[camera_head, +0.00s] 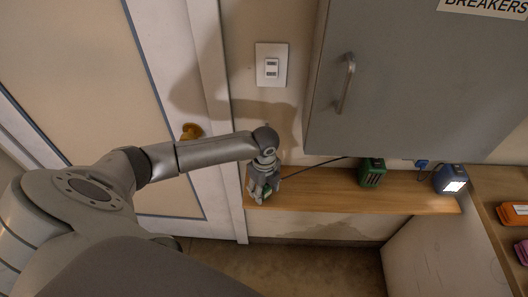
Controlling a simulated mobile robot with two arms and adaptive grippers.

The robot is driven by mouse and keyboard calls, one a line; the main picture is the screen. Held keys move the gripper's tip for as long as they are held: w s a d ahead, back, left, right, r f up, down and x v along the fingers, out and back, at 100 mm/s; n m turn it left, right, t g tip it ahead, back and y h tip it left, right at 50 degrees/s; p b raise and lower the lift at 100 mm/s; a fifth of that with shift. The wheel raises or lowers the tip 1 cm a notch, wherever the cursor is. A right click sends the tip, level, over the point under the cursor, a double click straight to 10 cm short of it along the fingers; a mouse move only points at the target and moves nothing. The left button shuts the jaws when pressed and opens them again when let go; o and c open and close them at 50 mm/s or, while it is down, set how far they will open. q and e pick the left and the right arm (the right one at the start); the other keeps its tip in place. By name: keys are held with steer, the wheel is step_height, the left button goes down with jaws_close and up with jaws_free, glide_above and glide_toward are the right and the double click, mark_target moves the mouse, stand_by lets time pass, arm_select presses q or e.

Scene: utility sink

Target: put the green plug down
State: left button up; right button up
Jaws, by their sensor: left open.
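The green plug (267,191) shows as a small green patch at my left gripper (261,196), at the left end of a wooden shelf (320,192). The fingers point down and are open around or just in front of the plug, and hide most of it. I cannot tell whether the plug touches the shelf or a finger. A dark cable (318,165) runs from near the gripper to the right, towards a green box (372,172) on the shelf. My right gripper is out of view.
A blue device with a lit face (452,181) and a blue plug (421,163) are at the shelf's right end. A grey cabinet (420,80) hangs above. The shelf's middle is free. Orange (514,213) and pink (522,251) items lie at right.

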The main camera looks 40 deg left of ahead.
mark_target(264, 187)
arm_select(q)
step_height(264, 187, up, 12)
steer(key=b, duration=0.1)
steer(key=shift+r, duration=0.15)
steer(key=shift+d, duration=0.1)
stand_by(0.5)
